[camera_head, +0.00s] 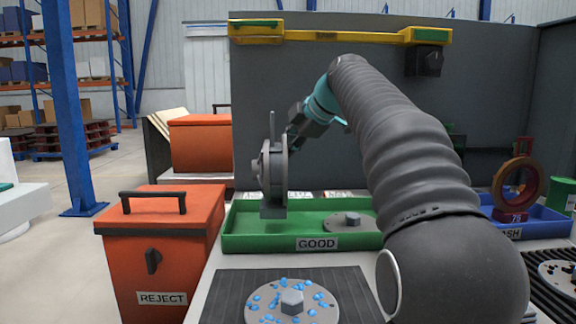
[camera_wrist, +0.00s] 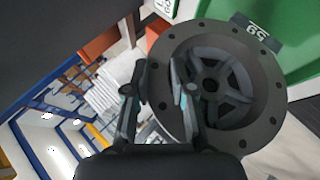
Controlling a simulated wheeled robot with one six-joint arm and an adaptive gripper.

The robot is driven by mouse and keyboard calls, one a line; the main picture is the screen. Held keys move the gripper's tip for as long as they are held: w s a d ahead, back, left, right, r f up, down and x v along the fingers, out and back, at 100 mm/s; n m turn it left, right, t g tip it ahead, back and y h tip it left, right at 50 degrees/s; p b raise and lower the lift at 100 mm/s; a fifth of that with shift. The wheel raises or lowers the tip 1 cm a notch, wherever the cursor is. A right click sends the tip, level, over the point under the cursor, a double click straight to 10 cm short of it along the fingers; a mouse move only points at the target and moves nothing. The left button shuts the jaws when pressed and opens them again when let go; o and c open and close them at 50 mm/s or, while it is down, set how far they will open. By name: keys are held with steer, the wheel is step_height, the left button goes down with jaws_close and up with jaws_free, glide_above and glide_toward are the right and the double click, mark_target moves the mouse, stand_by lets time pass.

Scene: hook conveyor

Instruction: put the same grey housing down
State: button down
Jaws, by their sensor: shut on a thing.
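A grey housing (camera_head: 271,168), a round flanged disc, is held on edge above the left part of the green GOOD tray (camera_head: 240,238). My gripper (camera_head: 290,142) is shut on it from the upper right. In the wrist view the housing (camera_wrist: 262,88) shows its spoked inside, a ring of bolt holes and a numbered tag (camera_wrist: 257,32). The gripper fingers (camera_wrist: 158,92) reach its left side; their exact contact is hard to see. In the head view the tag hangs at the bottom, near the tray. Whether anything touches the tray is unclear.
Another grey housing (camera_head: 345,222) lies flat in the right part of the GOOD tray. A housing with blue bits (camera_head: 268,306) lies on a dark ribbed mat (camera_head: 350,292) in front. An orange REJECT bin (camera_head: 160,255) stands left. A blue tray (camera_head: 550,215) holds a brown ring (camera_head: 497,190) at right.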

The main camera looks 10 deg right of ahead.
steer(key=shift+a+f+b, duration=0.1)
steer(key=shift+f+b, duration=0.35)
steer(key=shift+f, duration=1.5)
steer(key=shift+f, duration=0.1)
steer(key=c, duration=1)
jaws_free()
steer(key=shift+f, duration=0.1)
steer(key=v, duration=1.2)
steer(key=shift+p, duration=0.3)
